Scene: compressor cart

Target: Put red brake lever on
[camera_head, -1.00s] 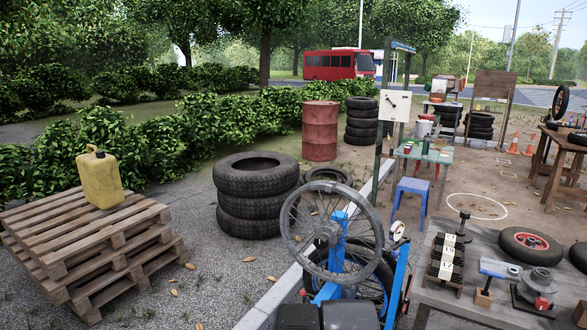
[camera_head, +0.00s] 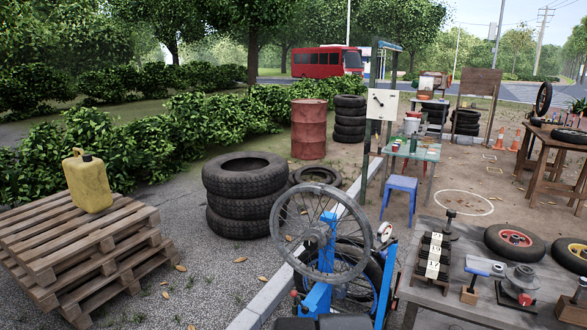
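The compressor cart stands at the lower centre, with a blue frame (camera_head: 318,298), a large grey spoked wheel (camera_head: 279,235) at its top and another dark wheel behind it. A small round white gauge (camera_head: 384,231) sits at its right. A small red-tipped part (camera_head: 294,294) shows at the left of the blue frame; it is too small to tell whether it is the red brake lever or which way it stands. The lower part of the cart is cut off by the picture's bottom edge.
A grey workbench (camera_head: 455,312) with tools and tires stands right of the cart. Stacked tires (camera_head: 240,222), a red barrel (camera_head: 309,130), pallets (camera_head: 60,260) with a yellow can (camera_head: 88,182) and a blue stool (camera_head: 401,184) stand around. Gravel between pallets and cart is open.

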